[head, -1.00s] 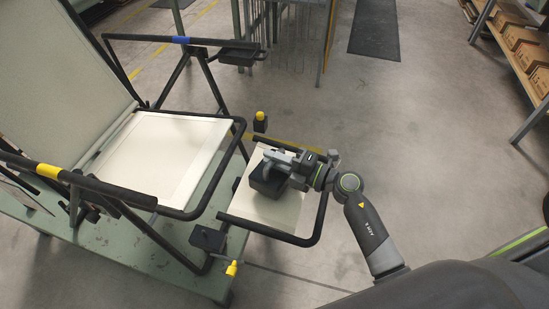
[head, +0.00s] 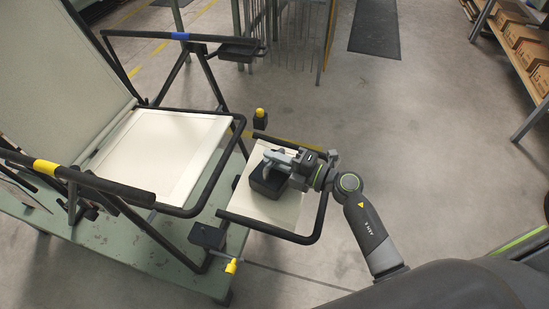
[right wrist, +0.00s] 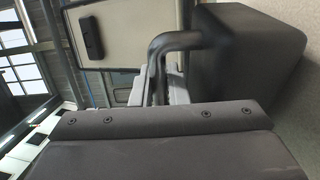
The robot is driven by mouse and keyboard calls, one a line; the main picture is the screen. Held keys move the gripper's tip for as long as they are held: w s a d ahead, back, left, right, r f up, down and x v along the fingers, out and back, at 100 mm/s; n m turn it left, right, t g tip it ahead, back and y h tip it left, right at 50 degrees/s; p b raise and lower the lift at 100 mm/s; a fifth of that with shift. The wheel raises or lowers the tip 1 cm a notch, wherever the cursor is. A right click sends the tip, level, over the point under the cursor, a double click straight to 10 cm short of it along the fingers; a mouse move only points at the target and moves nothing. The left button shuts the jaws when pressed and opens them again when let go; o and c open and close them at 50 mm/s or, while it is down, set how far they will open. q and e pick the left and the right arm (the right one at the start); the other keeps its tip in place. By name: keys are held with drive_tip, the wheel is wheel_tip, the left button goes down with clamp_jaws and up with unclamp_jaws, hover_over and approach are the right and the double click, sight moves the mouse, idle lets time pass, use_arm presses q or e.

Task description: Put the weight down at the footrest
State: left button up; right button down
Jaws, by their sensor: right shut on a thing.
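The weight is a dark block (head: 265,184) with a handle on top. In the head view it is over the middle of the cream footrest panel (head: 287,212), which has a black tube frame. I cannot tell whether its underside touches the panel. My right gripper (head: 279,159) is shut on the weight's handle from the right. In the right wrist view the block (right wrist: 245,62) fills the upper right, its bent black handle (right wrist: 172,42) runs to the gripper, and a broad dark finger crosses the bottom. My left gripper is not in view.
The lounger's cream seat (head: 160,150) and tall backrest (head: 55,65) are to the left, between armrests with blue (head: 180,37) and yellow (head: 47,168) bands. Yellow knobs (head: 260,113) (head: 231,267) flank the footrest. A shelf with boxes (head: 525,45) stands far right.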

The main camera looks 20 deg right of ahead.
drive_tip(key=c, duration=1.3)
unclamp_jaws()
drive_tip(key=shift+c, duration=0.2)
drive_tip(key=shift+f, duration=0.15)
drive_tip(key=shift+s+d, duration=0.45)
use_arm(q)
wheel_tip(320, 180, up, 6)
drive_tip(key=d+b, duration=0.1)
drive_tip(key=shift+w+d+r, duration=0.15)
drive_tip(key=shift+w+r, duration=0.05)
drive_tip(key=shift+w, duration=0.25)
use_arm(e)
drive_tip(key=v, duration=1.6)
drive_tip(key=shift+r, duration=0.2)
